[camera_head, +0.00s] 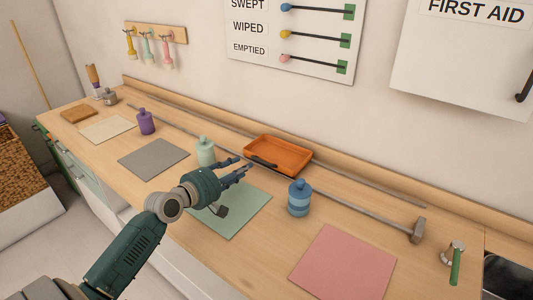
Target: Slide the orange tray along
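The orange tray (290,158) is a shallow rectangular tray with a dark handle (262,162) on its front side. It sits toward the back of the wooden counter, between two thin grey rails. My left gripper (244,166) is in front of the tray and to the left of its handle, above the green mat. Its two fingers point toward the tray and are spread apart, with nothing seen between them. The fingertips look close to the handle, but I see no clear contact. My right gripper is not in view.
A pale green bottle (205,152) stands left of my gripper, and a blue bottle (299,198) stands to the right. A block (418,231) sits at the front rail's right end. Flat mats, green (245,217), grey (153,158) and pink (343,265), lie along the counter.

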